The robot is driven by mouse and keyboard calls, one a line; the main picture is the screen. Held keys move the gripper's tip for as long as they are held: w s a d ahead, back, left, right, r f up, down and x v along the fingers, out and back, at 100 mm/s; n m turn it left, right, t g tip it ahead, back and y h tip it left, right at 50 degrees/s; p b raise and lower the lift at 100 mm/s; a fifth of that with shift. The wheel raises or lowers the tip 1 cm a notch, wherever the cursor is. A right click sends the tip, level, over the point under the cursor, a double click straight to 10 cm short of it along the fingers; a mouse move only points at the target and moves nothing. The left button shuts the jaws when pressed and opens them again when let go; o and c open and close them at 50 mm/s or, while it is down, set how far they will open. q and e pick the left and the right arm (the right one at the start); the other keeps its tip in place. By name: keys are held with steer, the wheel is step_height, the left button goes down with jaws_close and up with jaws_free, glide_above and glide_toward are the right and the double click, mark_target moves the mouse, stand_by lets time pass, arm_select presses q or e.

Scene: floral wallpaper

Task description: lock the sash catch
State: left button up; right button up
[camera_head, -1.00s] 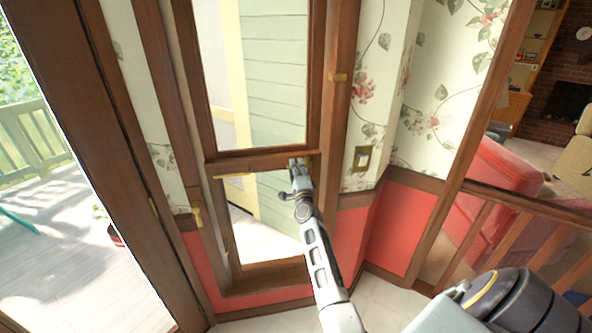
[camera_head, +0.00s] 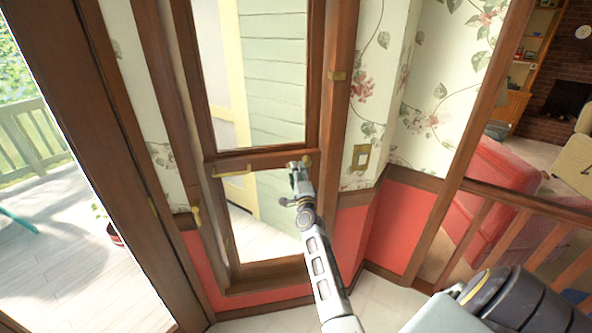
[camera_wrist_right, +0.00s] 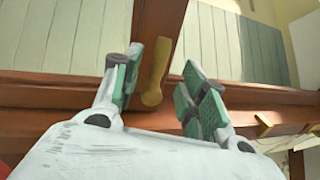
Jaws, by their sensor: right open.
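The sash window (camera_head: 262,158) has a brown wooden frame with a middle rail. A small brass catch lever (camera_wrist_right: 156,72) shows in the right wrist view, standing out from the brown rail. My right gripper (camera_wrist_right: 160,90) is open, with its green-padded fingers on either side of the lever; I cannot tell whether either finger touches it. In the head view my right gripper (camera_head: 299,172) is at the right end of the middle rail, where a bit of the brass catch (camera_head: 307,160) shows beside its tip. My left gripper is not in view.
Another brass fitting (camera_head: 236,174) is on the rail's left part. A wall plate (camera_head: 361,157) and a wooden railing (camera_head: 530,209) are to the right.

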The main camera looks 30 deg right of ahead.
steer(key=v, duration=0.8)
steer(key=shift+s+a, duration=0.25)
steer(key=shift+s, duration=0.1)
stand_by(0.8)
